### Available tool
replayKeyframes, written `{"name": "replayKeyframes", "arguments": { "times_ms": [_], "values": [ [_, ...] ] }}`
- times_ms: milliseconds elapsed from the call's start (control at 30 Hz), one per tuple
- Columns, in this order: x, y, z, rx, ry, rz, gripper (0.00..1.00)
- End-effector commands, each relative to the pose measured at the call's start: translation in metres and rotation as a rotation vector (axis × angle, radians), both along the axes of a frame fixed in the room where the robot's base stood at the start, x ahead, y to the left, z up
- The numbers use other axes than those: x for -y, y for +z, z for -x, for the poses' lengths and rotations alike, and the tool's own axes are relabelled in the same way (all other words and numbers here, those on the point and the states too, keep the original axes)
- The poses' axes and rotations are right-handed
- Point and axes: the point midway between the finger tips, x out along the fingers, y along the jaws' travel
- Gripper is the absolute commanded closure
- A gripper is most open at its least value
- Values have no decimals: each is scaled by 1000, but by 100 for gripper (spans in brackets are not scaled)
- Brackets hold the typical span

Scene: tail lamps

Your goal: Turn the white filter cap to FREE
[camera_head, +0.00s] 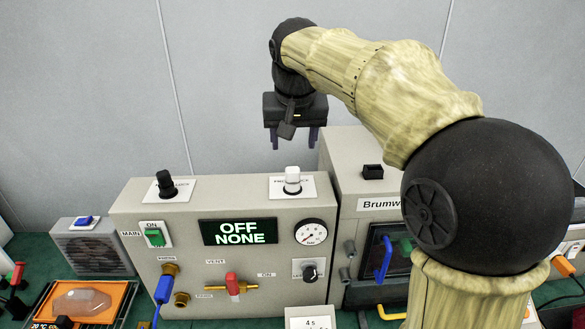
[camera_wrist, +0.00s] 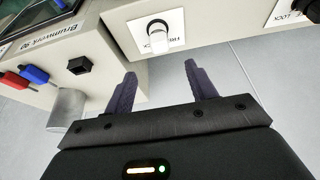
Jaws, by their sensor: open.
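The white filter cap (camera_head: 292,180) stands upright on a white label plate on top of the grey panel box (camera_head: 130,208). In the wrist view the cap (camera_wrist: 158,30) shows beyond my fingers, with partly readable lettering beside it. Which way the cap is turned I cannot tell. My gripper (camera_head: 294,142) hangs above the cap with its two dark fingers pointing down. In the wrist view my gripper (camera_wrist: 160,70) is open and empty, its fingertips apart from the cap.
A black cap (camera_head: 165,184) stands on a similar plate at left. The taller Brumwerk machine (camera_head: 345,150) stands close on the right.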

Motion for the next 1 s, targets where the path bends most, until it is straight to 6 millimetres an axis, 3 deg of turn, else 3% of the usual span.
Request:
{"name": "replayKeyframes", "arguments": {
  "times_ms": [700, 1000],
  "values": [
    [0, -105, -43, -3, 0, 0, 44],
    [0, -123, -51, 1, -1, -1, 44]
  ]
}}
